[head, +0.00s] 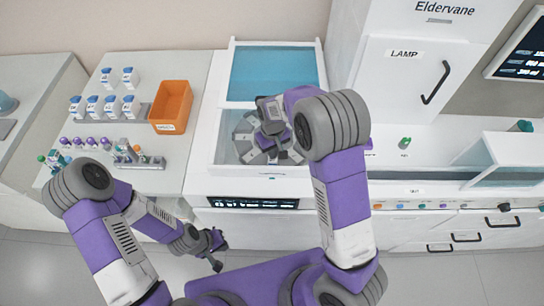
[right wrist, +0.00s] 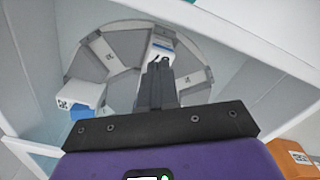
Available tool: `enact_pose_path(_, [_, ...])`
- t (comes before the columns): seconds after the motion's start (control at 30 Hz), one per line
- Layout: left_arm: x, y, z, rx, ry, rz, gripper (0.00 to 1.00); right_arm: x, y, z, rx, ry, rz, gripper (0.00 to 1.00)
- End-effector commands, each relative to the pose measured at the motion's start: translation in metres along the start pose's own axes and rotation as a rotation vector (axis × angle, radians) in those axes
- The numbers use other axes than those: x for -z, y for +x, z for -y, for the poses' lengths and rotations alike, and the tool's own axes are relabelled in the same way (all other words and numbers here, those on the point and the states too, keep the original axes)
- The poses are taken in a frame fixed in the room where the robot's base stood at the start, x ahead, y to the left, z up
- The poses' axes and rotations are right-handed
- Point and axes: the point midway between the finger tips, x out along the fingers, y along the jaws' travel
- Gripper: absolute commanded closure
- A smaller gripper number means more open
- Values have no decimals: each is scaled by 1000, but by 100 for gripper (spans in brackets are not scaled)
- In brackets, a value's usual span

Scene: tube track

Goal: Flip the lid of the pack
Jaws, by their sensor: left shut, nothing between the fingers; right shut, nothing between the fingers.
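In the right wrist view, a white pack with a blue band (right wrist: 161,48) sits in the grey round carousel (right wrist: 105,45), just beyond my fingertips. My right gripper (right wrist: 157,72) is shut and empty and points down at this pack; I cannot tell whether it touches. The fingers hide part of the pack, and its lid's state is unclear. In the head view, my right gripper (head: 279,152) is inside the white machine's open well, over the carousel (head: 243,135). My left gripper (head: 216,252) is shut and empty, low in front of the counter.
A white block with a code label and blue part (right wrist: 86,94) stands at the left in the right wrist view. The well's white walls (head: 225,168) surround my right gripper. An orange bin (head: 172,104), several white-and-blue packs (head: 111,106) and tube racks (head: 135,158) stand on the left counter.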

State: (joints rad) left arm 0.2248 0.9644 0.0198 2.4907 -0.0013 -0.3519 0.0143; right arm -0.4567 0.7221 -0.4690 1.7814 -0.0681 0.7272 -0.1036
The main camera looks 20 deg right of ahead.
Motion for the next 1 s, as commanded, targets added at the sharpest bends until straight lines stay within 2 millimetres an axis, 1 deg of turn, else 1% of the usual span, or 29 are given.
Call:
enact_pose_path(0.9, [0,12,5,0,0,0,100,0,19,0,0,1,1,100])
enact_pose_path(1.0, [0,11,4,0,0,0,100,0,18,0,0,0,0,100])
